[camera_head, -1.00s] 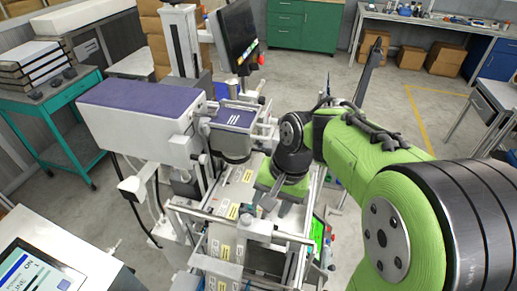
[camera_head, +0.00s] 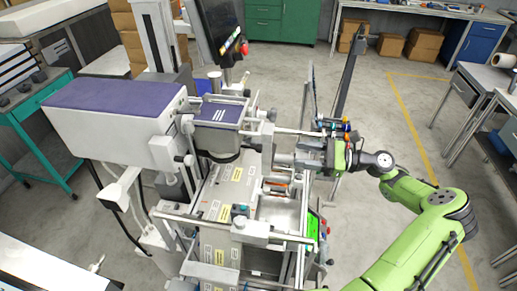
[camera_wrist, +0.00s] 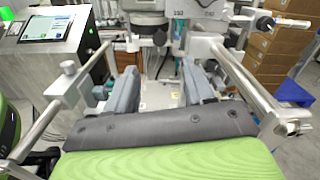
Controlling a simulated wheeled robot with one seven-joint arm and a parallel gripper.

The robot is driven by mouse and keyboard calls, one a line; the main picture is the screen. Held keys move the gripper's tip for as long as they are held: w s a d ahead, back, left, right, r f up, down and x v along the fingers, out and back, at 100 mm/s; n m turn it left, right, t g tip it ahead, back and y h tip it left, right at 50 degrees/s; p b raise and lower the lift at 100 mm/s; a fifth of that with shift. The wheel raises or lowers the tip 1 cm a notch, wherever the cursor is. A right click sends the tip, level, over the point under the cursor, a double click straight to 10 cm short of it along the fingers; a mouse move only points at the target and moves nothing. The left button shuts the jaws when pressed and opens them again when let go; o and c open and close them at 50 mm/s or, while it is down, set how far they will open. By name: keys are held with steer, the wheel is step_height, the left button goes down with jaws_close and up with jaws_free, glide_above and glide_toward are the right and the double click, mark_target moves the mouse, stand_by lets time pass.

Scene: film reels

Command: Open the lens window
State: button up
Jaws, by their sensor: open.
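The film machine (camera_head: 125,115) has a white body with a purple top. A smaller purple-topped lens housing (camera_head: 218,112) juts from its right side, with a dark round lens (camera_head: 224,155) under it. I cannot tell which part is the lens window, or whether it is open. My gripper (camera_head: 280,160) is right of the lens housing, pointing left, among the machine's rails. In the wrist view my gripper (camera_wrist: 163,88) is open, its two grey fingers apart with nothing held between them. The white machine parts (camera_wrist: 150,18) are ahead of the fingers.
In the wrist view a metal rod runs on the left (camera_wrist: 65,105) and another on the right (camera_wrist: 245,80), close to my gripper. A monitor (camera_head: 220,28) stands behind the machine. A teal cart (camera_head: 45,135) is at left. The floor (camera_head: 400,135) at right is open.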

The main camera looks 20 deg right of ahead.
mark_target(260, 149)
steer(key=x, duration=1.3)
steer(key=shift+w+b, duration=0.1)
steer(key=shift+b, duration=0.2)
jaws_close()
